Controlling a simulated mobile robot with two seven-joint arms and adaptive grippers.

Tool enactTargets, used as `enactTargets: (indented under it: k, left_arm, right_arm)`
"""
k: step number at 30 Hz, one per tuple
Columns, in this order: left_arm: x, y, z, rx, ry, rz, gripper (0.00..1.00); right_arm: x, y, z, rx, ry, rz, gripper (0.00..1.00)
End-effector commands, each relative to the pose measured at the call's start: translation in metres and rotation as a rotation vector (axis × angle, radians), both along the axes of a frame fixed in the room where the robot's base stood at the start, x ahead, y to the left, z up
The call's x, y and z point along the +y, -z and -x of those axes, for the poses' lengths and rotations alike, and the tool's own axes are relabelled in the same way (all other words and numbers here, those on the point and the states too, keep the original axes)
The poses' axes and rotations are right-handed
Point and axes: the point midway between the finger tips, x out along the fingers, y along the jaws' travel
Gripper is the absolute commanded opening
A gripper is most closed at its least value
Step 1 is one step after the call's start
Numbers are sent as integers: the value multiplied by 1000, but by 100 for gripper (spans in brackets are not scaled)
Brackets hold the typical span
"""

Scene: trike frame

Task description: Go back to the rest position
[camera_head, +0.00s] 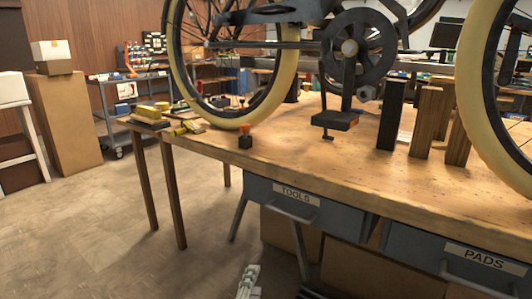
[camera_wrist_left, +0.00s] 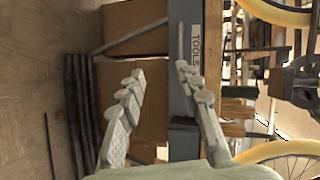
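My left gripper (camera_head: 249,282) shows at the bottom edge of the head view, low in front of the workbench and below the TOOLS drawer. In the left wrist view its two fingers (camera_wrist_left: 160,72) are spread apart with nothing between them. Cardboard boxes and the grey drawer front show beyond the fingers. The gripper appears apart from the bench. My right gripper is in neither view.
The wooden workbench (camera_head: 300,170) carries the trike (camera_head: 347,50), wooden blocks (camera_head: 428,120) and small tools. Below its edge are the TOOLS drawer (camera_head: 300,210) and PADS drawer (camera_head: 450,262). Cardboard boxes (camera_head: 358,268) sit underneath. The floor (camera_head: 100,230) at left is clear.

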Motion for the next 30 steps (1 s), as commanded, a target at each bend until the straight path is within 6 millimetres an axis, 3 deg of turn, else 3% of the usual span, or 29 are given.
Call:
enactTargets:
  k: [6, 15, 26, 30]
  left_arm:
    - [71, 35, 27, 255, -262, 363, 34]
    - [144, 72, 83, 488, -583, 731, 34]
    - [197, 93, 153, 644, -892, 1021, 34]
    - [206, 117, 155, 698, -956, 986, 34]
  right_arm:
    - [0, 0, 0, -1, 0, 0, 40]
    - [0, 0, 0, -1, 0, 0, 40]
    - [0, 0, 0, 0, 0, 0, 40]
    - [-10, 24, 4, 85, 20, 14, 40]
